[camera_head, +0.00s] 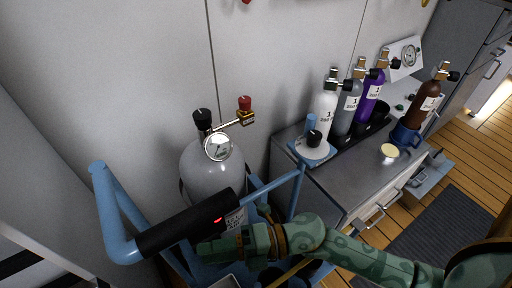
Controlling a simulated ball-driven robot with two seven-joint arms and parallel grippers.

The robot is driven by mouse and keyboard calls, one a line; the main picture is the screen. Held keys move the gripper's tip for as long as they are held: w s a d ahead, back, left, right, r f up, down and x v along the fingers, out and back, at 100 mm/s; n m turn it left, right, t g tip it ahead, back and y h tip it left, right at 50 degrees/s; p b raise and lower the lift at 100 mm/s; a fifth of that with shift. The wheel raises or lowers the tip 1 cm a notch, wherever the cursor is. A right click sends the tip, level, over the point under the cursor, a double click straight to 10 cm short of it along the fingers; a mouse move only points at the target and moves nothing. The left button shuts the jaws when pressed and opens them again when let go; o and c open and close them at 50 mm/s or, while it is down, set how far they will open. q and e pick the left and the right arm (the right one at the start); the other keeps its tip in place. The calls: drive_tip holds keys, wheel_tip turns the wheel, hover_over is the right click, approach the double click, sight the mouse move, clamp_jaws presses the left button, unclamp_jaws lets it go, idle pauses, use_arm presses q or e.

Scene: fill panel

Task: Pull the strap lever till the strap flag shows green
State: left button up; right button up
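A grey gas cylinder (208,168) stands upright in a blue frame (120,210) against the wall. A black sleeve (180,226) on the frame's handle bar crosses in front of it and carries a small red mark (218,220). I see no green flag, and I cannot single out the strap lever; the cylinder's lower part is hidden by the sleeve and my arm. My green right arm comes in from the lower right. Its gripper (207,249) is just below the sleeve, by the cylinder's lower front; its fingertips are unclear. My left gripper is out of view.
A gauge (218,147) and a red knob (245,103) top the cylinder. A dark mat (440,235) lies on the wooden floor.

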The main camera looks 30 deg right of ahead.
drive_tip(key=shift+s, duration=0.1)
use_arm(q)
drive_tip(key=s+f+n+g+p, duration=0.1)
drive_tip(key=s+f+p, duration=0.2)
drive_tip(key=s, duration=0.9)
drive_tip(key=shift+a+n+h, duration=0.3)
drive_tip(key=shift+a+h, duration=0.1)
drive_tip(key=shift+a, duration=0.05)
use_arm(e)
drive_tip(key=v, duration=1.6)
drive_tip(key=shift+d, duration=0.25)
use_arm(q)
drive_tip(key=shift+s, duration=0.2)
use_arm(e)
drive_tip(key=shift+r, duration=0.1)
